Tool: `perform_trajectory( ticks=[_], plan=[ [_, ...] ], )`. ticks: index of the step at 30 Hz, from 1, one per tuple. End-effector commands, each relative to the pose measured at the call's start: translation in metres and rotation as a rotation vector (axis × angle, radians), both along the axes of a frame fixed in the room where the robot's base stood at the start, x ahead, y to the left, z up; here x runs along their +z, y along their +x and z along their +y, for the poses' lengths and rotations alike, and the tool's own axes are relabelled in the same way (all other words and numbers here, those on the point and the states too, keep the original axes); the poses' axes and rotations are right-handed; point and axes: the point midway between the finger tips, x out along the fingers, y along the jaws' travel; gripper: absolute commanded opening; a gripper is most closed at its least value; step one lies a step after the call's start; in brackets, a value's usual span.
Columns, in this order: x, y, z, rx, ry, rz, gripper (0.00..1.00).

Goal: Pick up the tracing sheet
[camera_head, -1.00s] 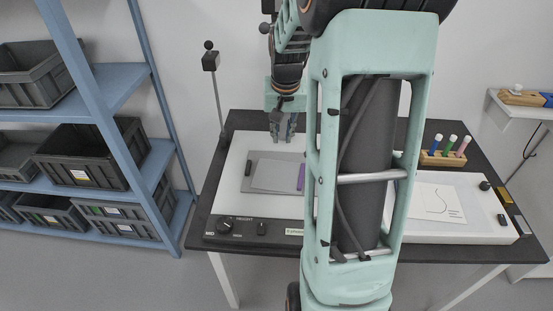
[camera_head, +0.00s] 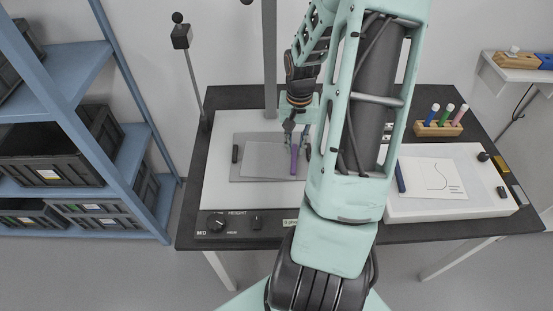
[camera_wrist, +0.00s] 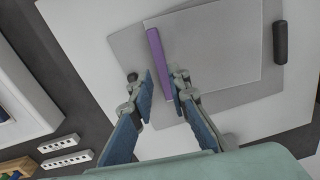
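A pale, thin sheet (camera_head: 265,160) lies on a larger grey sheet (camera_head: 236,176) on the white panel at the left of the table. I take the pale one for the tracing sheet. A purple strip (camera_head: 294,160) runs along its right edge. In the wrist view the pale sheet (camera_wrist: 215,45) has the purple strip (camera_wrist: 157,55) along its left side. My gripper (camera_wrist: 160,82) is open, with one blue-padded finger on each side of the strip's near end. I cannot tell whether the fingers touch the sheet. In the head view my gripper (camera_head: 298,137) is at the strip's far end.
A dark bar (camera_head: 235,153) lies by the grey sheet's left edge. The white panel (camera_head: 215,190) has a knob at its front. A second white panel (camera_head: 425,207) at right bears a paper with a curve (camera_head: 430,178). A pen rack (camera_head: 438,129) stands behind. Blue shelving (camera_head: 135,150) is at left.

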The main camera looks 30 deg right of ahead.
Motion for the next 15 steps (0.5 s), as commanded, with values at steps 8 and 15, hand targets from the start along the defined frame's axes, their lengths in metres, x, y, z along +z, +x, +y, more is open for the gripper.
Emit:
perform_trajectory(
  ticks=[8, 15],
  plan=[
    [-0.036, 0.004, -0.001, 0.001, 0.003, 0.002, 0.16],
    [-0.050, 0.004, -0.001, 0.001, 0.000, 0.000, 0.16]
  ],
)
